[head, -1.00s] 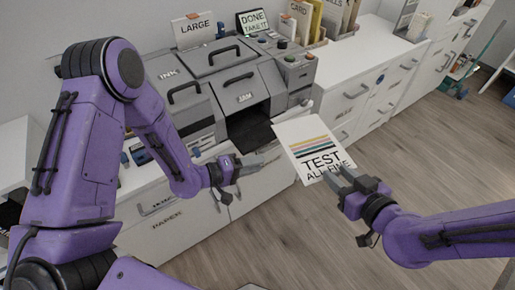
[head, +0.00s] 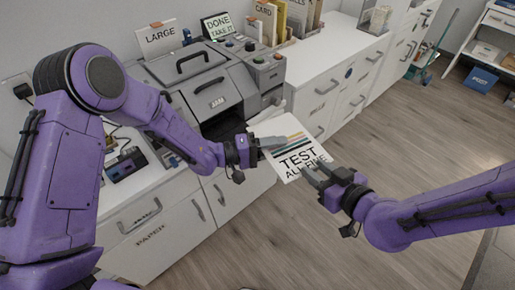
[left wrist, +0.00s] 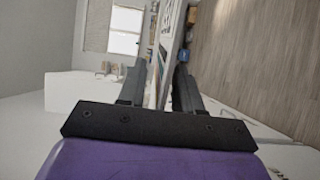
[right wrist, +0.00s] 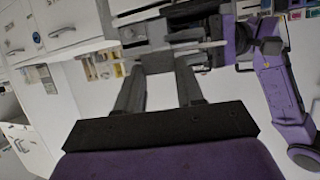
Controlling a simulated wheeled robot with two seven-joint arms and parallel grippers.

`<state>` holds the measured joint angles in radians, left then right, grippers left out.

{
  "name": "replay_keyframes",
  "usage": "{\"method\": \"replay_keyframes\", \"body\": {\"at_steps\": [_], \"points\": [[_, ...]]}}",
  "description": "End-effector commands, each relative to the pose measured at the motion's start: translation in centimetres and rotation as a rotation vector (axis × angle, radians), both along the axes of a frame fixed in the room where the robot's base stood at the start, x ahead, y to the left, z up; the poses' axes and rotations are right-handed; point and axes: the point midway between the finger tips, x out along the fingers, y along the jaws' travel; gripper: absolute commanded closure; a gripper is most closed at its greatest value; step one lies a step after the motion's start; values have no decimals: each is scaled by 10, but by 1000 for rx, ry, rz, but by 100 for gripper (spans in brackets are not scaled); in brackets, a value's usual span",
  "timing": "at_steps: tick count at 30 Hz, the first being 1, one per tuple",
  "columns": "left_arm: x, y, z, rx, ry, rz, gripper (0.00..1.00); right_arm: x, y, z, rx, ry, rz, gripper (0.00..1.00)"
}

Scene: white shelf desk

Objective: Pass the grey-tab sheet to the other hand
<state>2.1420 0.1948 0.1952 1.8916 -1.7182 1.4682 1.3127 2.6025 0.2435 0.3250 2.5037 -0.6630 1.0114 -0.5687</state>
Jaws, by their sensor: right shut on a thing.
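The sheet (head: 292,133) is white with coloured stripes and the words "TEST ALL FINE". It is held in the air over the floor. My right gripper (head: 318,176) is shut on its lower right edge in the head view. My left gripper (head: 270,143) is at the sheet's opposite, left edge, with its fingers overlapping that edge in the picture. In the left wrist view its two fingers (left wrist: 158,88) are apart, with the sheet seen nearly edge-on (left wrist: 160,62) between them. A grey piece, perhaps the tab, shows between the right fingers (right wrist: 158,88) in the right wrist view.
The grey printer (head: 215,95) stands on the white cabinets behind my left gripper. Signs reading "LARGE" (head: 160,36) and "DONE TAKE IT" (head: 217,25) stand at the back. A blue bin (head: 481,78) is far right. The floor (head: 400,130) around the sheet is clear.

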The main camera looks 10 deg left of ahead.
Motion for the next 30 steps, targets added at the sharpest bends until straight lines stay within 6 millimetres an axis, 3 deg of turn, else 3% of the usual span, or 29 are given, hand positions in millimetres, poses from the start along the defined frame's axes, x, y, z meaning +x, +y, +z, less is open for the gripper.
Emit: {"method": "replay_keyframes", "body": {"at_steps": [10, 11, 14, 17, 18, 20, 21, 30], "points": [[3, -8, 0, -1, 2, 0, 66, 0, 0, 0, 0, 0, 2, 92], [3, -8, 0, -1, 2, 0, 69, 0, 0, 0, 0, 0, 2, 92], [3, -8, 0, -1, 2, 0, 100, 0, 1, 0, -1, -1, 3, 92], [3, -8, 0, -1, 2, 0, 100, 0, 1, 0, -1, -1, 3, 92], [3, -8, 0, -1, 2, 0, 100, 0, 1, 0, -1, -1, 3, 56], [3, -8, 0, -1, 2, 0, 100, 0, 1, 0, 0, 0, 2, 37], [3, -8, 0, -1, 2, 0, 100, 0, 1, 0, 0, 0, 2, 33], [3, -7, 0, 0, 1, 1, 100, 3, -2, 2, 40, 20, -36, 33]]}}
